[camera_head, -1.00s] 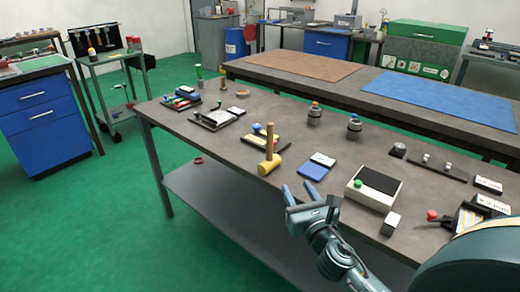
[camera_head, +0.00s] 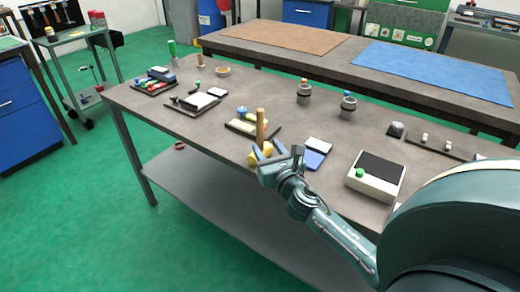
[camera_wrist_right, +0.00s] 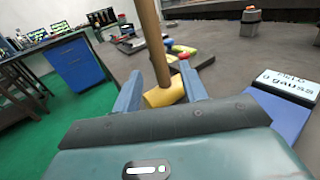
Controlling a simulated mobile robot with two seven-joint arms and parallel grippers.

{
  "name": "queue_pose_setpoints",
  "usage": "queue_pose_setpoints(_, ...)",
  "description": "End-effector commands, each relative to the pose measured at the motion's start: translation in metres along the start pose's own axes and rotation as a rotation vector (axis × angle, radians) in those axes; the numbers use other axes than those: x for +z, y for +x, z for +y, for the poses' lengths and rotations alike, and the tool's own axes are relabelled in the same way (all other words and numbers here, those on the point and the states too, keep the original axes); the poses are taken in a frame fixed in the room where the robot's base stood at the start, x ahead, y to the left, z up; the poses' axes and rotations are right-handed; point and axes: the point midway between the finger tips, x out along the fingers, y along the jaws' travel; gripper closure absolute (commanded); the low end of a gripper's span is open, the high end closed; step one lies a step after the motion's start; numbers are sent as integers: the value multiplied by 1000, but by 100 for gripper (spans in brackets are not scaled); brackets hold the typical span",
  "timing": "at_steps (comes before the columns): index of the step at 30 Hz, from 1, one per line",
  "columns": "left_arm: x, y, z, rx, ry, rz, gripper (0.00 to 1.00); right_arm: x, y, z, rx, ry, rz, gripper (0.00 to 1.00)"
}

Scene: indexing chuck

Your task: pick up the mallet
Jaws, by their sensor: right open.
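The mallet stands upright near the front edge of the grey workbench, its wooden handle (camera_head: 260,122) pointing up and its yellow head (camera_head: 254,158) on the bench top. My right gripper (camera_head: 272,156) is at the mallet's head, partly covering it in the head view. In the right wrist view, the open fingers of the gripper (camera_wrist_right: 161,74) stand on either side of the yellow head (camera_wrist_right: 163,94), and the handle (camera_wrist_right: 150,38) rises between and beyond them. I cannot tell whether a finger touches the head. My left gripper is not in view.
A blue and white box (camera_head: 317,152) lies close to the right of the gripper. A white box with a green button (camera_head: 374,178) stands farther right. Two grey cylindrical holders (camera_head: 304,95) stand farther back.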

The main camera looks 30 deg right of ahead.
Motion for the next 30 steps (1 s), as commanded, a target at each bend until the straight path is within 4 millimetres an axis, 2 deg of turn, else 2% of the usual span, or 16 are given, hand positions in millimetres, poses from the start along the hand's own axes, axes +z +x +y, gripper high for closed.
queue_pose_setpoints(5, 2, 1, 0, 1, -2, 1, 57, -5, 15, 1, 0, 4, 0, 57)
queue_pose_setpoints(12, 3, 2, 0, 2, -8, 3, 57, -9, 49, 1, 0, 2, -1, 57)
queue_pose_setpoints(21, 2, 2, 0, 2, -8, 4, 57, -10, 54, 1, 1, 1, 0, 57)
queue_pose_setpoints(30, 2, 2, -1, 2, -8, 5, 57, -10, 54, 1, 1, 1, 0, 81)
